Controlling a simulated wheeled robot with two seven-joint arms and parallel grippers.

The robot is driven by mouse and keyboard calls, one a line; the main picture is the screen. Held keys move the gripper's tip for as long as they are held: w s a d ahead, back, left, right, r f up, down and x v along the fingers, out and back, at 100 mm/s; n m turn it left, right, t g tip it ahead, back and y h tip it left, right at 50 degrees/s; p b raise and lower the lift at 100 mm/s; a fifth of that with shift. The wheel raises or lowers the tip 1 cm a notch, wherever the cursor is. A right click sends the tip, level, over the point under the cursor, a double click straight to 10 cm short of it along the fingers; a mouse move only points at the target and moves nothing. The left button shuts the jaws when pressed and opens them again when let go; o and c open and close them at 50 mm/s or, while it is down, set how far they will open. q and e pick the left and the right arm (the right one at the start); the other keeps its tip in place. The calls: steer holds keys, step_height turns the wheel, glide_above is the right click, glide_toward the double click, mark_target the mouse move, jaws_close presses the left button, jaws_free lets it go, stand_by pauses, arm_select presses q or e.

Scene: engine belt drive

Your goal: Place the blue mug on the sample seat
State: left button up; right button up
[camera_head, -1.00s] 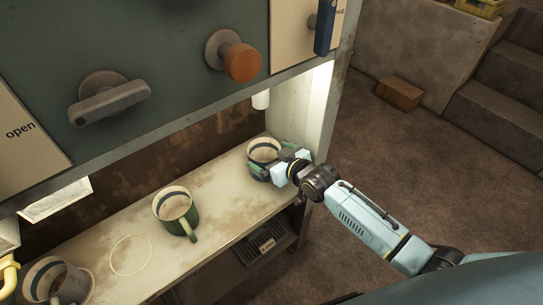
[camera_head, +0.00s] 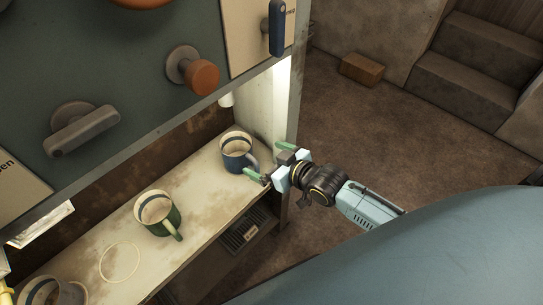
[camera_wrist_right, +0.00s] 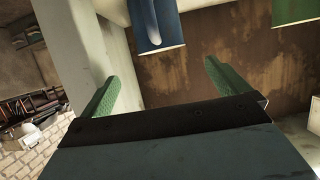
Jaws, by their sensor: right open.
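The blue mug (camera_head: 236,158) stands upright at the right end of the pale shelf, its handle toward my right gripper. My right gripper (camera_head: 271,164) is open and empty, just to the right of the mug and apart from its body. In the right wrist view, part of the blue mug (camera_wrist_right: 158,24) shows at the top edge, beyond the open green fingers (camera_wrist_right: 160,80). A thin pale ring (camera_head: 120,263) is marked on the shelf at the left; I take it as the sample seat, and it is empty. My left gripper is not seen.
A green mug (camera_head: 157,213) stands between the ring and the blue mug. A grey mug (camera_head: 52,292) is partly cut off at the lower left. A panel with knobs (camera_head: 200,76) overhangs the shelf (camera_head: 197,192), and a pale side wall (camera_head: 270,122) closes its right end.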

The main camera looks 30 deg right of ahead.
steer(key=s+d+f+m+g+h, duration=0.1)
steer(key=s+d+f+g, duration=0.3)
steer(key=s+f, duration=0.7)
steer(key=s+d+f+g+h, duration=0.4)
steer(key=s+f+g, duration=0.2)
steer(key=s+f, duration=0.5)
steer(key=shift+s+d+f+m+h, duration=0.15)
steer(key=shift+s+d+m+h, duration=0.2)
steer(key=shift+s, duration=0.9)
steer(key=shift+a, duration=0.1)
